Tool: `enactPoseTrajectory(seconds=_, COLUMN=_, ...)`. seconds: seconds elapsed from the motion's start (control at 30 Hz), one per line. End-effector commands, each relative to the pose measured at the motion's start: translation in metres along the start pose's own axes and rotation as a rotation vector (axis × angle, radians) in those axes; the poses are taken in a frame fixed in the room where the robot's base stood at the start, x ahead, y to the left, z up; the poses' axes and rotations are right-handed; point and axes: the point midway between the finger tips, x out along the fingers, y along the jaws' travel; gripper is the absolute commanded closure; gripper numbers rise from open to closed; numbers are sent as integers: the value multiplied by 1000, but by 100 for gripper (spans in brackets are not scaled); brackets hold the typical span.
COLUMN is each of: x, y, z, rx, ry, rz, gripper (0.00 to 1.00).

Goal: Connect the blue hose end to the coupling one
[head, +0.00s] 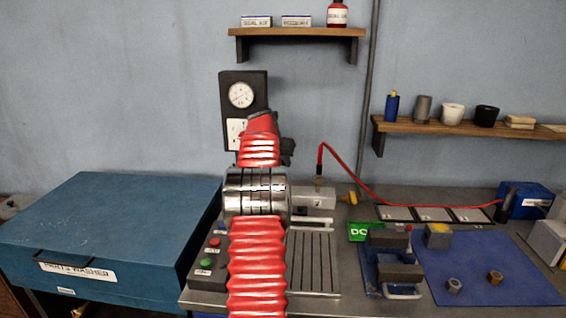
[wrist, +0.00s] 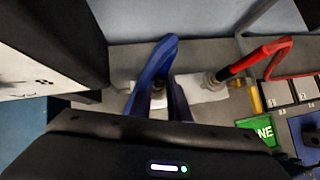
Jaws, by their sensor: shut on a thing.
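My gripper (wrist: 160,116) shows as a dark body along the bottom of the wrist view, and its fingertips are hidden. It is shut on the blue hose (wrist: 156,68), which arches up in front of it. The hose end is not clearly visible. A pale manifold block (wrist: 205,92) lies beyond, with a dark round fitting (wrist: 159,88) behind the hose; I cannot tell whether the hose end touches it. In the head view the block (head: 316,199) bears a "2" label. My red arm hides the gripper, the blue hose and the block's left part there.
A red hose (head: 345,170) rises from the block's right coupling and runs right to a blue box (head: 526,200). A yellow handle (head: 349,197) sits beside the block. A blue parts washer (head: 110,240) stands left. A vise (head: 390,262) and blue mat (head: 490,270) lie right.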

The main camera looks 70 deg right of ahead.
Motion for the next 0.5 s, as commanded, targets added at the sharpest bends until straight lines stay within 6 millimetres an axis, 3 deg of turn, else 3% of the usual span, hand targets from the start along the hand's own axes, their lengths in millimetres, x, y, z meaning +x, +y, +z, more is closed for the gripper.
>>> enactPoseTrajectory(seconds=0.5, x=7, y=0, z=-6, rx=1, ry=-1, rz=0, gripper=100)
